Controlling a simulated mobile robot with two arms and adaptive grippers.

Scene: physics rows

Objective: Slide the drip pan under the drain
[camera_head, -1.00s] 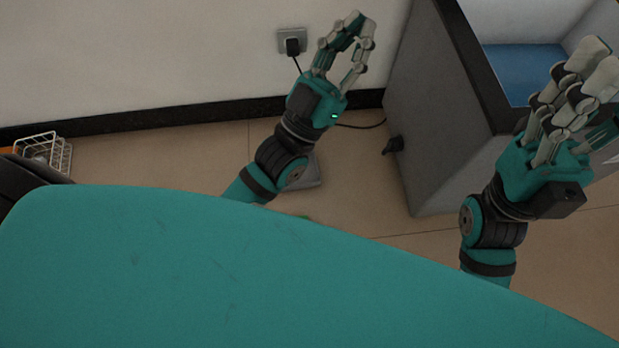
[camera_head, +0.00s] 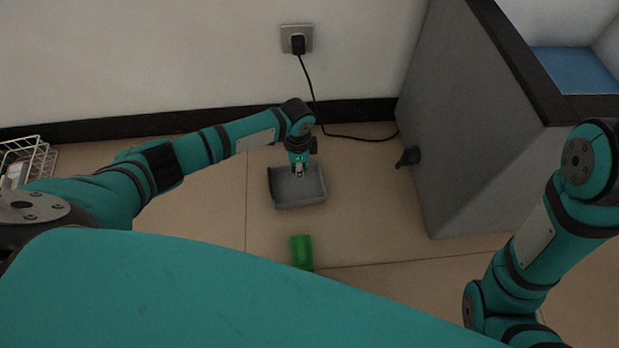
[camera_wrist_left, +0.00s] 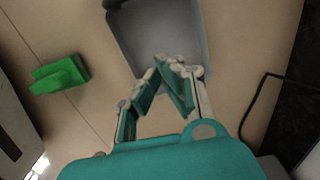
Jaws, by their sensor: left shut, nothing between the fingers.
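The drip pan (camera_head: 300,198) is a grey shallow open tray on the tiled floor, left of the grey tank. It also fills the top middle of the left wrist view (camera_wrist_left: 150,28). The drain (camera_head: 408,157) is a short black spout low on the tank's left side; the pan stands apart from it. My left gripper (camera_head: 299,173) points down over the pan's far part, shut and empty. Its fingertips (camera_wrist_left: 176,70) overlap the pan's near edge in the left wrist view; I cannot tell whether they touch it. My right gripper is outside the head view.
The grey tank (camera_head: 470,130) stands at the right. A black cable runs from the wall socket (camera_head: 297,38) along the wall behind the pan. A green object (camera_head: 302,252) lies in front of the pan. A white wire basket (camera_head: 38,158) stands far left. Floor between pan and tank is clear.

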